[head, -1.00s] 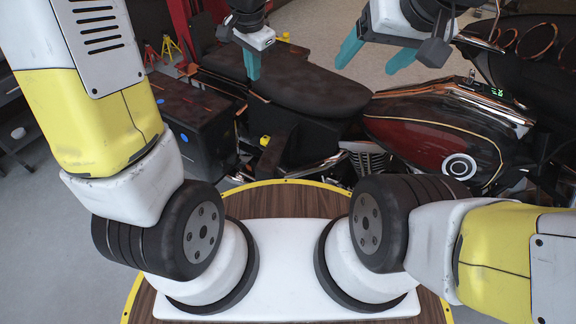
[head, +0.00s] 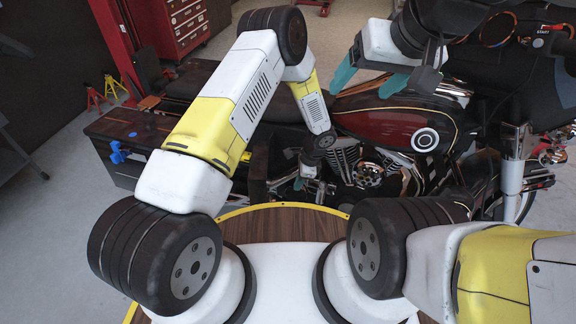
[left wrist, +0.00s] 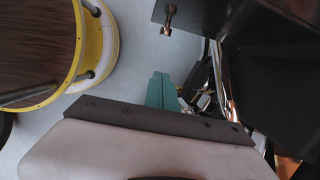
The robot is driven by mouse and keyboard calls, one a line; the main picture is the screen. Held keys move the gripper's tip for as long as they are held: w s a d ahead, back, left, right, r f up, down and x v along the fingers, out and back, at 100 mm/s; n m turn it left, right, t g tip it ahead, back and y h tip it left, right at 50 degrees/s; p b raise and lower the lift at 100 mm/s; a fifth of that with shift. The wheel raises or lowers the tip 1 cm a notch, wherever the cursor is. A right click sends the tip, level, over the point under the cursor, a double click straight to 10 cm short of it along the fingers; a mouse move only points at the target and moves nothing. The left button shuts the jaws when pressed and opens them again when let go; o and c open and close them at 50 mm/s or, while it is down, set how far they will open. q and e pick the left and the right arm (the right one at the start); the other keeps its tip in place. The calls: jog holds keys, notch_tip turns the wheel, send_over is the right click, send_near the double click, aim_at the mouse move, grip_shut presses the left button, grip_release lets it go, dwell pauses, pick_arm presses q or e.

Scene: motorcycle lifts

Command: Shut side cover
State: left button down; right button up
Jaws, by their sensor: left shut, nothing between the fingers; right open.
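The motorcycle (head: 395,128) stands across the head view, with a dark red tank. A black panel on its near side (head: 258,168), partly behind my left arm, may be the side cover; I cannot tell its angle. In the left wrist view a dark panel (left wrist: 195,12) with a brass-coloured pin is at the top. My left gripper (head: 300,184) is low beside the engine, small and partly hidden in the head view. Its teal fingers (left wrist: 161,88) are shut and empty in the left wrist view. My right gripper (head: 369,84) is open and empty above the tank.
A round wooden platform with a yellow rim (head: 275,222) lies in front of me. Grey floor is free at the left.

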pick_arm(q)
jog(key=a+f, duration=0.6)
jog(key=f, duration=0.2)
jog(key=shift+w+a+f, duration=0.15)
jog(key=shift+a+f, duration=0.05)
jog(key=shift+f, duration=0.2)
jog(key=shift+a, duration=0.1)
